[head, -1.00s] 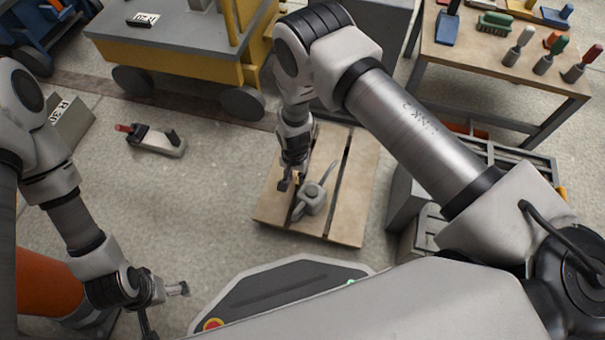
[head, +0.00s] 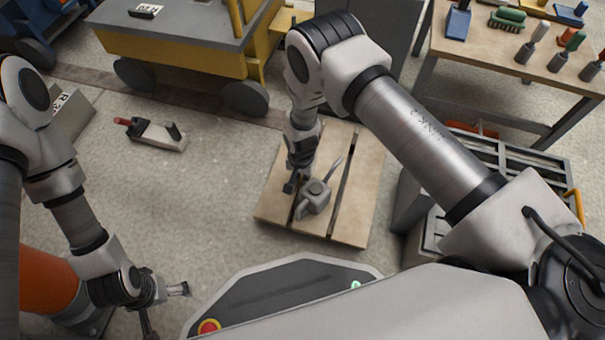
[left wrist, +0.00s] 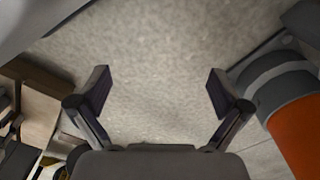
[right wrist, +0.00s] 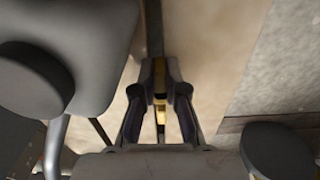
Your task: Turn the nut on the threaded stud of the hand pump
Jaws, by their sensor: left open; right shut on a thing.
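The grey hand pump (head: 315,197) stands on a wooden pallet (head: 355,205), its thin lever tilting up to the right. My right gripper (head: 291,186) is just left of the pump, pointing down. In the right wrist view my right gripper (right wrist: 160,82) is shut on a small brass-coloured piece, which looks like the nut (right wrist: 160,98). The fingers hide much of it, and I cannot make out the stud's thread. The grey pump body (right wrist: 75,50) fills the left of that view. My left gripper (head: 182,289) is open and empty over bare floor; its spread fingers show in the left wrist view (left wrist: 158,92).
A yellow and grey cart (head: 185,50) stands behind the pallet. A workbench with tools (head: 500,55) is at the right back. A small grey device with a red tip (head: 155,134) lies on the floor at left. Floor between it and the pallet is clear.

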